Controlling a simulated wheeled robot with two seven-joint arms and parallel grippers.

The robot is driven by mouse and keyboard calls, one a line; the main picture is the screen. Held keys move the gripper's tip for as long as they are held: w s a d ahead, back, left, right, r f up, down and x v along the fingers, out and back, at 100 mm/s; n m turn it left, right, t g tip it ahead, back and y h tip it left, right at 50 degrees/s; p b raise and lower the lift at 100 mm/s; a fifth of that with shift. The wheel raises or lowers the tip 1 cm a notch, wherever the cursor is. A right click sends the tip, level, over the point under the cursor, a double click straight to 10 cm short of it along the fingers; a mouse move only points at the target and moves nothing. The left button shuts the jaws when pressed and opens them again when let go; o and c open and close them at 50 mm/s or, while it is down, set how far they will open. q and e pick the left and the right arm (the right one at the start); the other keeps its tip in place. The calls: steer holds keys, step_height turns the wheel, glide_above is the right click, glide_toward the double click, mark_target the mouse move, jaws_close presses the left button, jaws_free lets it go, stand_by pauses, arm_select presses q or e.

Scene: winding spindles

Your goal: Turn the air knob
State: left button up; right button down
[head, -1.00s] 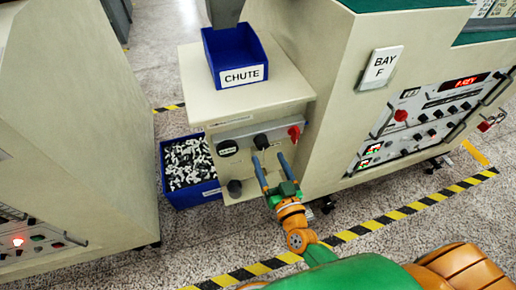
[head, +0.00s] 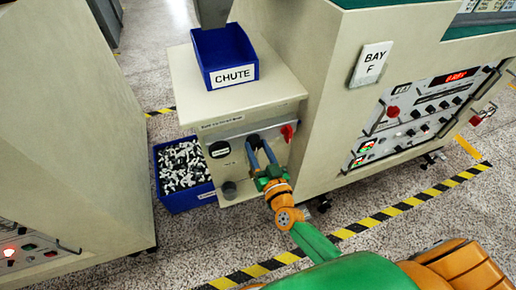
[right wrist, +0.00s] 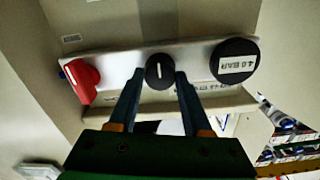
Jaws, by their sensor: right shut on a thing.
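The small black knob (head: 253,140) is the middle control on the grey strip across the front of the chute stand. In the right wrist view the knob (right wrist: 159,71) is round with a white line that points nearly straight up. My right gripper (right wrist: 160,79) has one blue finger on each side of the knob and is shut on it. In the head view my right gripper (head: 261,146) reaches up to the panel from below, partly covering the knob's surroundings. My left gripper is in neither view.
A red knob (head: 288,132) and a round 4.0 bar gauge (right wrist: 235,61) flank the black knob closely. A blue CHUTE bin (head: 234,78) sits on top. A blue crate of small parts (head: 180,208) stands left.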

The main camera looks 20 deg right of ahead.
steer(key=m, duration=0.4)
steer(key=shift+f, duration=0.1)
steer(key=shift+m+b, duration=0.4)
steer(key=shift+m, duration=1.9)
steer(key=shift+c, duration=1.7)
jaws_free()
steer(key=s, duration=0.7)
steer(key=shift+d+p, duration=0.2)
steer(key=shift+p, duration=0.1)
